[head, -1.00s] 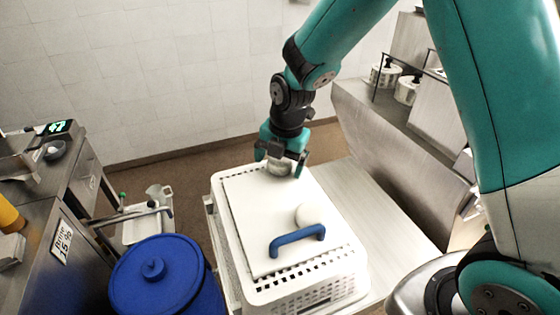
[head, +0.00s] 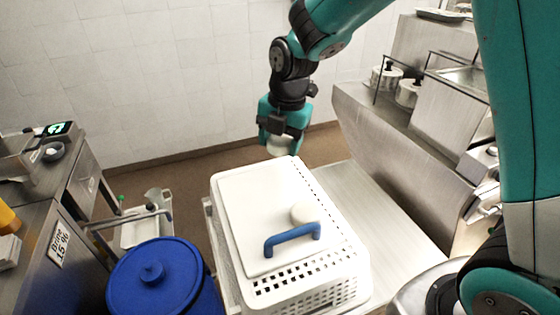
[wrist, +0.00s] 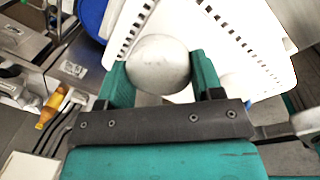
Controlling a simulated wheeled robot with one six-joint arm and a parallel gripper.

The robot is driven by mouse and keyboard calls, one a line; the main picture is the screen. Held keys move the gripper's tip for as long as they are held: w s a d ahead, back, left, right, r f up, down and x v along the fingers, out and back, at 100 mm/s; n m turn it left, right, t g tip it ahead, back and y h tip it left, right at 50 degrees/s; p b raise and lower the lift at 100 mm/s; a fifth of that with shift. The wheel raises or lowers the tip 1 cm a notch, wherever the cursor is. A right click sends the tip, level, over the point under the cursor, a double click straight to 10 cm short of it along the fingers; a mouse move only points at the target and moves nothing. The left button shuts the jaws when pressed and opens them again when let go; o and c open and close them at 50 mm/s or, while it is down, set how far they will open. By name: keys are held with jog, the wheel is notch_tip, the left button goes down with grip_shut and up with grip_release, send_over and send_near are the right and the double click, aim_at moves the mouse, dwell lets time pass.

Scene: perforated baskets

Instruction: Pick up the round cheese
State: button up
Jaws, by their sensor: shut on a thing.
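My gripper (head: 281,146) is above the far end of the white perforated basket (head: 300,281) in the head view. It is shut on a round pale cheese (wrist: 158,64), which shows between the two green fingers in the wrist view. In the head view the held cheese (head: 279,143) is partly hidden by the fingers. A second round white cheese (head: 305,213) rests on the white board (head: 251,200) on top of the basket, beside the blue handle (head: 292,238).
A blue lidded barrel (head: 160,283) stands left of the basket. A steel counter with pots (head: 386,76) is at the right. A steel bench with a brine label (head: 59,248) is at the left. Bare table (head: 357,204) lies right of the basket.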

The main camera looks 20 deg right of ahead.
aim_at(280, 139)
notch_tip(280, 139, up, 14)
jog(key=b, duration=0.2)
jog(key=shift+r, duration=0.2)
